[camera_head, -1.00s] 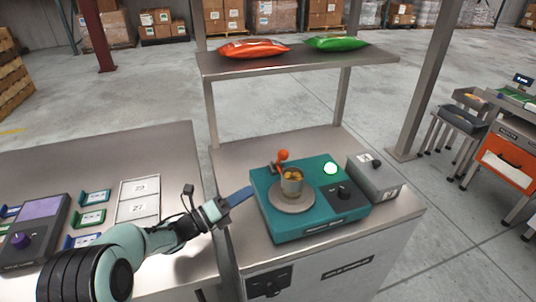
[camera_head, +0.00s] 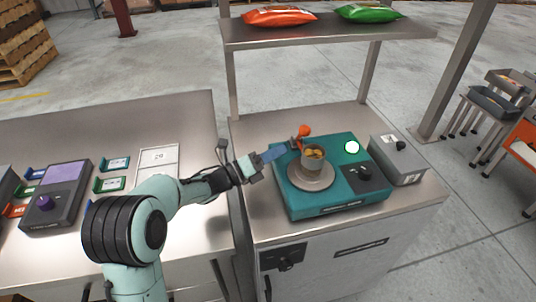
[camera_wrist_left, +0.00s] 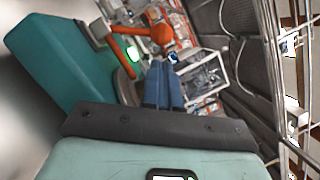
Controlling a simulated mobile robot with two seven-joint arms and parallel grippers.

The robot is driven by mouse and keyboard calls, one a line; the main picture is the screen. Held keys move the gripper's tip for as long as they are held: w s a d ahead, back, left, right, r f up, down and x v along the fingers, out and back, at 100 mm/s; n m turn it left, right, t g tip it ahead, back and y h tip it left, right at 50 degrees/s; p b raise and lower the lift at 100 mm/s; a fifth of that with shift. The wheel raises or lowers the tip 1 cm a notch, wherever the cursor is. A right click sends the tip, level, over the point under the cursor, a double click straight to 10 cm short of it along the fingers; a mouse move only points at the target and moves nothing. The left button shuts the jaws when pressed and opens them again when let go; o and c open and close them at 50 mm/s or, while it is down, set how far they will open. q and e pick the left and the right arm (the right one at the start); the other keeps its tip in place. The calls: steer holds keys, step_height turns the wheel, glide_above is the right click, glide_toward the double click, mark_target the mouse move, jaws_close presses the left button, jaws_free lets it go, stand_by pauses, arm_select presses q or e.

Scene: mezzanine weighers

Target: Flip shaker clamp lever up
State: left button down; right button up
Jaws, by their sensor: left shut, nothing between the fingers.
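The clamp lever, with an orange ball knob (camera_head: 304,131), stands at the shaker's back left, behind the cup. In the left wrist view the orange lever (camera_wrist_left: 130,30) lies across the picture, its knob (camera_wrist_left: 162,34) just beyond my fingertips. My left gripper (camera_head: 281,151) is shut and empty, its blue fingers over the shaker's back left corner, close to the lever. Contact cannot be told. My right gripper is out of view.
A green lamp (camera_head: 352,147) glows on the shaker. A grey box (camera_head: 398,165) stands right of it. A shelf (camera_head: 320,30) above bears orange and green bags. The left table (camera_head: 195,130) holds a purple-topped device (camera_head: 62,180), coloured holders and a tray (camera_head: 150,165).

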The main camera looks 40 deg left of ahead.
arm_select(q)
steer(key=x, duration=0.5)
steer(key=shift+w+p, duration=0.15)
steer(key=shift+p, duration=0.15)
